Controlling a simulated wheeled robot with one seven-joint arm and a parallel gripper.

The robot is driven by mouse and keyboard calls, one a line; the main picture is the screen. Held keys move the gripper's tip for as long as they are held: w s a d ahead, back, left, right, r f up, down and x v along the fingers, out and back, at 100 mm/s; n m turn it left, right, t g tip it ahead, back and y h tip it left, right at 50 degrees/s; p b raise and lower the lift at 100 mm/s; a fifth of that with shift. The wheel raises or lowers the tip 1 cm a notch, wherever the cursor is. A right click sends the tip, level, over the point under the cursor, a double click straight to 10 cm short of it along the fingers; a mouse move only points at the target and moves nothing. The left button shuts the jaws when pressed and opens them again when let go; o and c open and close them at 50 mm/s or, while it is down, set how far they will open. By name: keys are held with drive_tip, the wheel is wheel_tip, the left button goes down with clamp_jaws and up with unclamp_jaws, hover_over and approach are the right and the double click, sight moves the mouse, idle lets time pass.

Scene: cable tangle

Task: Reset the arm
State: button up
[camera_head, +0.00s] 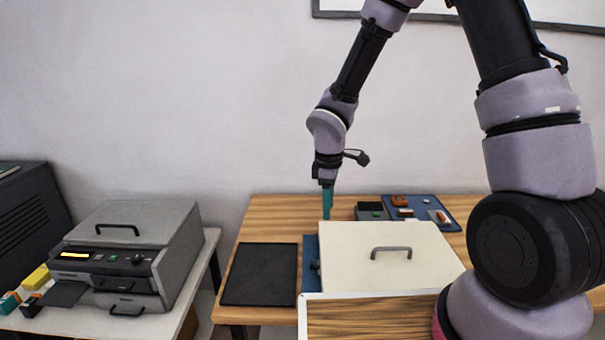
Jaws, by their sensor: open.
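My gripper (327,215) has teal fingers and points straight down at the end of my arm. It is above the back part of the wooden table (262,221), behind the cream box. I see no object between its fingers. The fingers overlap closely from this side, and the fingertips end near the back edge of the cream box lid in the picture. My arm comes in from the right, rises out of the top of the view and comes down again to the gripper.
A cream box (345,262) with a dark handle stands on the table. A black mat (262,274) lies left of it. A blue board (425,203) with small parts lies at the back right. A grey machine (135,250) stands on a white table at left. A wood-grain panel (365,318) is in front.

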drive_tip(key=s+d+r+m+t, duration=0.1)
drive_tip(key=d+r+m, duration=0.4)
drive_tip(key=r, duration=0.4)
drive_tip(key=s+d+r+m+t, duration=0.1)
drive_tip(key=d+r+m, duration=0.4)
drive_tip(key=r, duration=0.4)
drive_tip(key=s+d+r+m+t+y, duration=0.1)
drive_tip(key=s+d+r+m+t, duration=0.1)
drive_tip(key=s+r, duration=0.4)
drive_tip(key=s+d+r+m+t+y, duration=0.1)
drive_tip(key=s+d+r+m+t, duration=0.1)
drive_tip(key=s+d+r+m, duration=0.2)
drive_tip(key=shift+s+d+r+m, duration=0.3)
drive_tip(key=shift+s+r+m, duration=0.85)
drive_tip(key=shift+r+m, duration=0.7)
drive_tip(key=shift+r+n, duration=0.25)
